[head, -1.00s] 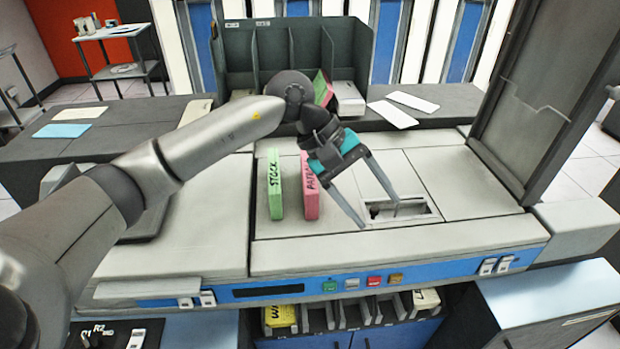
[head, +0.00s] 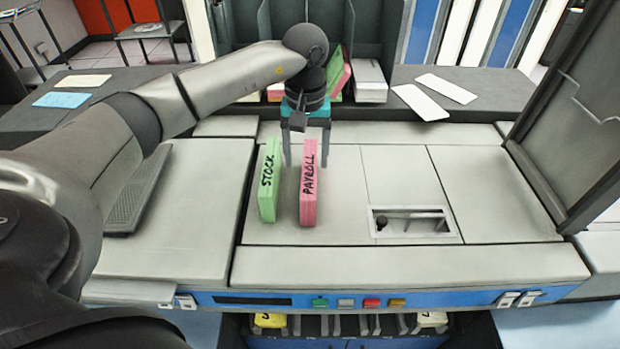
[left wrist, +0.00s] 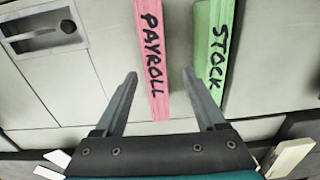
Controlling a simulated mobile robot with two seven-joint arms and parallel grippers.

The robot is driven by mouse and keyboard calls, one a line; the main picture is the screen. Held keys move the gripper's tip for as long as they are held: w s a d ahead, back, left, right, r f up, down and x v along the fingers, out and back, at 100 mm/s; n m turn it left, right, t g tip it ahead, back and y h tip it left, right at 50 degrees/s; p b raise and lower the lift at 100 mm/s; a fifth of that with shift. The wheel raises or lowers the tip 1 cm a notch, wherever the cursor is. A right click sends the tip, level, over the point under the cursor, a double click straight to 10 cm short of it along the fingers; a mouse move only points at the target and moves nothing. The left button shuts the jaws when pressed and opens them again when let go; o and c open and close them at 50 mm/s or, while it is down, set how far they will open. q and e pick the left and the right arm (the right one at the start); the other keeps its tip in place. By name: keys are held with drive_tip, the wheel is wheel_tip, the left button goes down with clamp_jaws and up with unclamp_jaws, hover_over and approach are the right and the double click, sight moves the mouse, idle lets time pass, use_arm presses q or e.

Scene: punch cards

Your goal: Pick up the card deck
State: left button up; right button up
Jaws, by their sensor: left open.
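A pink card deck (head: 309,183) marked PAYROLL and a green card deck (head: 268,180) marked STOCK stand side by side on the grey machine top, with a gap between them. My left gripper (head: 306,160) is open at the far end of the pink deck, pointing down. The finger on the right is between the pink deck and the green deck (left wrist: 214,55). I cannot tell whether the fingers touch either deck. My right gripper is not in view.
A recessed slot (head: 412,224) lies in the machine top to the right. A dark upright panel (head: 590,110) stands at the right. Behind, a divided rack (head: 375,35) holds more decks, and white cards (head: 420,102) lie on the dark shelf. The machine's front top is clear.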

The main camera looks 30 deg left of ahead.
use_arm(q)
wheel_tip(320, 180, down, 2)
drive_tip(key=shift+f, duration=0.15)
drive_tip(key=f, duration=0.2)
drive_tip(key=w+f, duration=0.1)
drive_tip(key=f, duration=0.1)
drive_tip(key=shift+f, duration=0.35)
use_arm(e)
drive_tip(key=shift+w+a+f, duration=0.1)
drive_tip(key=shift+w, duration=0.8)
use_arm(q)
drive_tip(key=shift+c, duration=0.3)
clamp_jaws()
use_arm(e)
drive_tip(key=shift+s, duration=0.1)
